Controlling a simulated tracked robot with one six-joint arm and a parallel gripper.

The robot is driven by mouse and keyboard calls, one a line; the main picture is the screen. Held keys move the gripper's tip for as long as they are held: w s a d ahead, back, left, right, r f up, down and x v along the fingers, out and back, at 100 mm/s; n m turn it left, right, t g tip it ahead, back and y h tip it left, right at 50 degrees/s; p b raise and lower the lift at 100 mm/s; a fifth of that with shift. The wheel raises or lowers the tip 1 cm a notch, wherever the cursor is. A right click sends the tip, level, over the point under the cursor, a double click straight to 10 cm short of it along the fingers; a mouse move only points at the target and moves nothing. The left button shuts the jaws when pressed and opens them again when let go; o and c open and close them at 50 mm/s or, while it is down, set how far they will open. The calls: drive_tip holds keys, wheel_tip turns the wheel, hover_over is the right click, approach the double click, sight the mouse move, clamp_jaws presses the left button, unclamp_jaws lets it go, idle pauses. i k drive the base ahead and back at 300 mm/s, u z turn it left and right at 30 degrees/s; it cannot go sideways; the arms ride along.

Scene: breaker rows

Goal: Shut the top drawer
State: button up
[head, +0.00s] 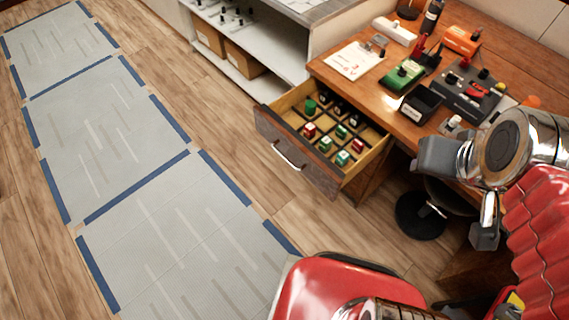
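The top drawer (292,160) of the wooden desk is pulled well out. Its dark front has a curved metal handle (287,157). Inside it is a divided organiser with several small green, red and black pieces. My gripper (461,198) is to the right of the drawer, close to the desk's front edge and apart from the drawer. Two grey finger parts show, one upper left and one lower, with a gap between them. Nothing shows between them.
A round black stool seat (436,215) is below the desk. White shelving (252,50) stands left of it. Taped grey mats (95,130) lie on open floor at left.

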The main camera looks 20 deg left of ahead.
sight(282, 122)
drive_tip(key=k, duration=0.35)
drive_tip(key=u, duration=0.7)
drive_tip(key=i, duration=0.8)
drive_tip(key=z, duration=0.5)
